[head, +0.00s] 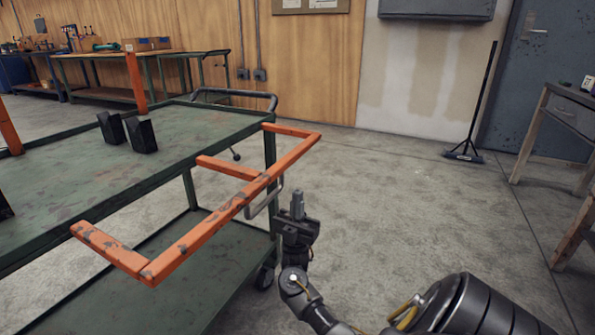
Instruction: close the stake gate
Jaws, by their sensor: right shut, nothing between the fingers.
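The stake gate (215,220) is an orange, chipped metal frame at the right side of a green cart (185,125). It stands out from the cart's near right edge, with a long outer bar and several shorter bars running toward the cart. A grey loop handle (262,205) is on its outer bar. My right gripper (297,200) is just right of the handle, shut and empty, with its fingers pointing up. I cannot tell whether it touches the handle. My left gripper is not in view.
Orange stakes (136,80) and black blocks (142,135) stand on the cart's top deck. A lower shelf (150,280) lies under the gate. A broom (470,145) leans by the back wall, and a wooden table (565,110) stands at right. The floor between is clear.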

